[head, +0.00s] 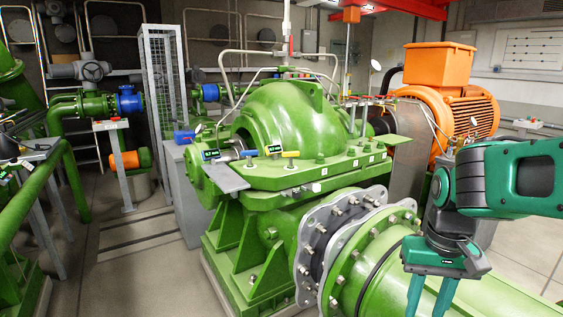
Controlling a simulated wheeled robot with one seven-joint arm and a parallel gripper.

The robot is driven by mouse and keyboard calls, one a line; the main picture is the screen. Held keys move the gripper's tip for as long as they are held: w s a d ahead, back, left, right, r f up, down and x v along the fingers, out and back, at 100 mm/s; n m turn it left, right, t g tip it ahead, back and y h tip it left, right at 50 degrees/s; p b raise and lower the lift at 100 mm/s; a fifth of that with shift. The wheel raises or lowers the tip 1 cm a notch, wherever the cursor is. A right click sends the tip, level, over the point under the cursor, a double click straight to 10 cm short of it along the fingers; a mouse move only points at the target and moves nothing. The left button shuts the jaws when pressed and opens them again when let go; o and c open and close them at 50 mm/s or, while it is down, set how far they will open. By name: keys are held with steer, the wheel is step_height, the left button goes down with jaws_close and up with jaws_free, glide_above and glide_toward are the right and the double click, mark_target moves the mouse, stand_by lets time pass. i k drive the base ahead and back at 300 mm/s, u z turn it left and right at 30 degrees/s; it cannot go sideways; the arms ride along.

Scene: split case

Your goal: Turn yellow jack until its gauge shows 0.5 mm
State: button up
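The yellow jack (291,154) shows as a small yellow bar on the flange of the green pump casing (300,115), at the middle of the head view. A small dark gauge (273,149) with green digits stands just left of it; the digits are too small to read surely. A similar gauge (210,154) stands further left, and a blue jack (248,153) lies between the two gauges. My gripper (431,297) is at the lower right, over the green pipe, well apart from the jack. Its two green fingers are spread with nothing seen between them; their tips run to the frame's bottom edge.
A large bolted pipe flange (345,245) stands between my gripper and the jack. Thin grey pipes (240,55) arch over the casing. A flat grey plate (226,177) juts out at the casing's left. An orange motor (455,90) stands behind right. Floor at the left is partly clear.

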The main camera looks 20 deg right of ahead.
mark_target(290, 154)
steer(key=u, duration=1)
steer(key=i, duration=1.8)
steer(key=z, duration=2.1)
steer(key=i, duration=0.5)
steer(key=z, duration=0.25)
